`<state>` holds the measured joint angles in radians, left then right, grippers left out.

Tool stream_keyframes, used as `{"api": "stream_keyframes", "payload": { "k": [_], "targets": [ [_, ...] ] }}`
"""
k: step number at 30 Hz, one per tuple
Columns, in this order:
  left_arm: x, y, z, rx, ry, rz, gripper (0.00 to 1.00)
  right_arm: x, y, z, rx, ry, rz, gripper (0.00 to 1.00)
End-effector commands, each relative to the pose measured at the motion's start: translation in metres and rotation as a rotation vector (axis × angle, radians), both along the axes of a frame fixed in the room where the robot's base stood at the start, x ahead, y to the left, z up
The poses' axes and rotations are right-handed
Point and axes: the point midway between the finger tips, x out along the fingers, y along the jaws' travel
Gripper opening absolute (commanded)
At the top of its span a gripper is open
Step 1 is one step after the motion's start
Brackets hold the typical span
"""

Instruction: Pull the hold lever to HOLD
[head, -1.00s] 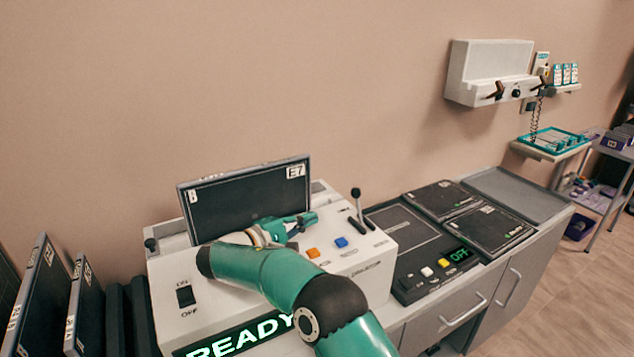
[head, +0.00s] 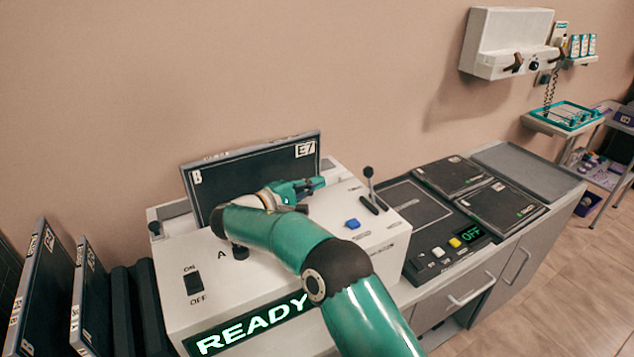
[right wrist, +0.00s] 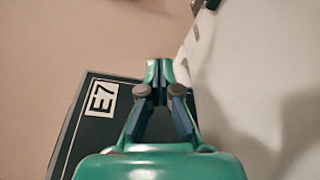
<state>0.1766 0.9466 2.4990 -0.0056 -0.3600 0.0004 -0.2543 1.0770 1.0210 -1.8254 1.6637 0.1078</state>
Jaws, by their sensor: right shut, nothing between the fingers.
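The hold lever (head: 369,186) is a thin metal stalk with a dark round knob, standing near the right end of the white machine's top (head: 345,205). It rises beside a dark slot. My right gripper (head: 322,183) is shut and empty, a short way left of the lever and apart from it, in front of the dark cassette marked E7 (head: 240,177). In the right wrist view my right gripper's fingertips (right wrist: 159,64) meet, with the E7 cassette (right wrist: 97,125) to their left. My left gripper is not in view.
A blue button (head: 352,224) sits on the machine top below the lever. The front display (head: 252,324) reads READY. Upright cassettes (head: 50,290) stand at the left.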

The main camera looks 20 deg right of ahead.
Motion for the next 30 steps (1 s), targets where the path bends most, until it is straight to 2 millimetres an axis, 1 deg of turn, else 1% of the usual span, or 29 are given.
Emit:
{"api": "stream_keyframes", "payload": {
  "k": [1, 11, 15, 21, 30],
  "targets": [
    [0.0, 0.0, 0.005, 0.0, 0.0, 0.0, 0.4, 0.002, -0.011, 0.001, 0.001, 0.0, -0.004, 0.0],
    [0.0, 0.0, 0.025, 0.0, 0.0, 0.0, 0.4, 0.022, -0.078, -0.003, 0.0, 0.001, -0.004, 0.0],
    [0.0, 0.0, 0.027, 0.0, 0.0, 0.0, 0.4, 0.009, -0.083, 0.002, 0.001, 0.001, 0.0, 0.0],
    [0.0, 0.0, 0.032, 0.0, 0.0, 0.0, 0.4, -0.005, -0.091, 0.006, 0.0, 0.001, -0.001, 0.0],
    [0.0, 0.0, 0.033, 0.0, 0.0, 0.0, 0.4, -0.011, -0.094, 0.006, 0.001, 0.0, 0.0, 0.0]
  ]
}}
